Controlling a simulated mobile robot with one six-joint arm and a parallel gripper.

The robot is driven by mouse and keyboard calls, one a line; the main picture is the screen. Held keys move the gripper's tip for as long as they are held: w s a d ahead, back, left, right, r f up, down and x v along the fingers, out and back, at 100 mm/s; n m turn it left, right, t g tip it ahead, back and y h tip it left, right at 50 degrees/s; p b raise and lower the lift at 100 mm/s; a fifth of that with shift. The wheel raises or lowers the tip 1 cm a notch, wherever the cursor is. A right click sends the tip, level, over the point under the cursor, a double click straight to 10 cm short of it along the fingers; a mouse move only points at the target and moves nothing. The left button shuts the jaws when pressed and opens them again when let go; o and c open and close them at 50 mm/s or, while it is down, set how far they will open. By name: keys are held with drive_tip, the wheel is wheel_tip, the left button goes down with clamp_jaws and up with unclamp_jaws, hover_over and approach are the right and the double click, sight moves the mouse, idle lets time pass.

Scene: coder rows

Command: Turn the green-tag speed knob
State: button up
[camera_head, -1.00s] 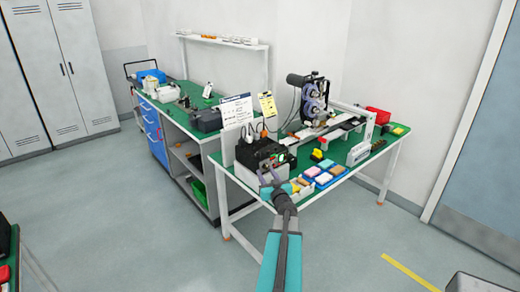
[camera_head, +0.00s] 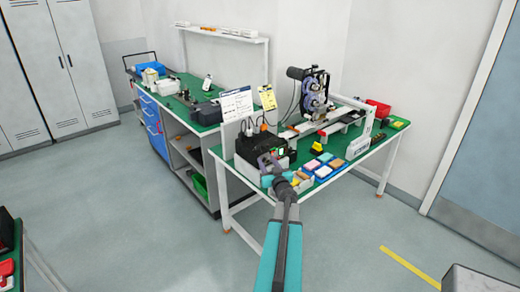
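A black control box with a light grey lower part (camera_head: 262,146) stands at the near left corner of the green-topped table. Small red and green marks show on its front, but I cannot make out the green-tag speed knob for certain. My gripper (camera_head: 269,161) is right in front of the box's face, with its two grey-purple fingers apart and nothing seen between them. It hides part of the box's front. I cannot tell whether it touches the box or a knob.
Trays of coloured pieces (camera_head: 323,168) and a yellow block (camera_head: 317,147) lie to the right of the box. A machine with reels (camera_head: 314,92) stands behind. A second green bench (camera_head: 177,108) is at the left. Floor in front is clear.

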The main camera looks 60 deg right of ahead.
sight(259, 148)
drive_tip(key=shift+p+x, duration=1.85)
drive_tip(key=shift+x, duration=4)
clamp_jaws()
drive_tip(key=shift+d, duration=0.15)
